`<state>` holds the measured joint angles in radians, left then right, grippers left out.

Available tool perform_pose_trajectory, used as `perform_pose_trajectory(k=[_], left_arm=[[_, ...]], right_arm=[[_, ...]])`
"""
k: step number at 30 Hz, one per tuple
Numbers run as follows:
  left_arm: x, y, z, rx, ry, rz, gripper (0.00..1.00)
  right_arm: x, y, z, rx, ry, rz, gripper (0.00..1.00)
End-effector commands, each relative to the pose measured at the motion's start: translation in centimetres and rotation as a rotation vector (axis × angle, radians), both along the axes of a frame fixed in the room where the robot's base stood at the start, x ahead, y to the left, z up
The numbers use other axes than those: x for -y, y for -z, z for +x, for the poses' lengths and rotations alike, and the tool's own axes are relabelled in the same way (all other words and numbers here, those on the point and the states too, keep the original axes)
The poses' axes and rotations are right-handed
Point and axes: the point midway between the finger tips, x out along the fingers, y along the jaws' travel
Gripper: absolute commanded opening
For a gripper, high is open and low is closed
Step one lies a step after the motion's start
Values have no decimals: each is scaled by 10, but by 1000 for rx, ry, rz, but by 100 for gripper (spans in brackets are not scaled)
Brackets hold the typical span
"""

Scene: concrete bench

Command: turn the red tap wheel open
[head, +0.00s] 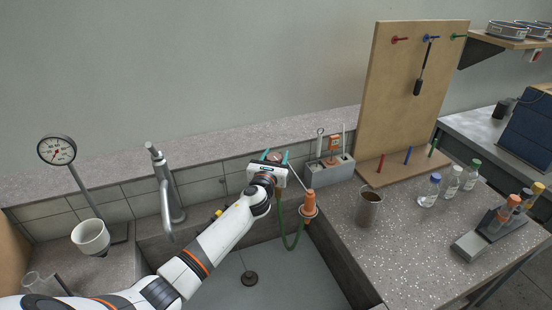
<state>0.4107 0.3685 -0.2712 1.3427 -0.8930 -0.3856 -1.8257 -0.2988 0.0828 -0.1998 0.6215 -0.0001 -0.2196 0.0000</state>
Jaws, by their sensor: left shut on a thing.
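My left gripper (274,157) reaches over the sink to the tiled wall behind it. Its two teal fingertips point away from me, one on each side of a small reddish piece, which looks like the red tap wheel (275,156). The gripper is shut on it. Most of the wheel and the tap body is hidden behind the gripper's white housing, so I cannot tell how far the wheel is turned. A green hose (291,244) hangs below the gripper into the sink. My right gripper is not in view.
A grey faucet (168,190) stands left of my arm, near a dial gauge (57,151) and a white cup (91,237). An orange nozzle (309,206) is close right of the gripper.

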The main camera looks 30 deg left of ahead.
Motion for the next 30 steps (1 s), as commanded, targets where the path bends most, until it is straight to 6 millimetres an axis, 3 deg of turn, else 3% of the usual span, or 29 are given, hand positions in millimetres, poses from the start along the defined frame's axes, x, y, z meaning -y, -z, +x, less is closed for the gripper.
perform_pose_trajectory(k=[15, 30], left_arm=[[-5, 1, -2, 0, -320, -3, 25], [-7, 0, -3, -1, -387, -2, 25]], right_arm=[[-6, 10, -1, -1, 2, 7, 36], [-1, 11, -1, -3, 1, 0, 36]])
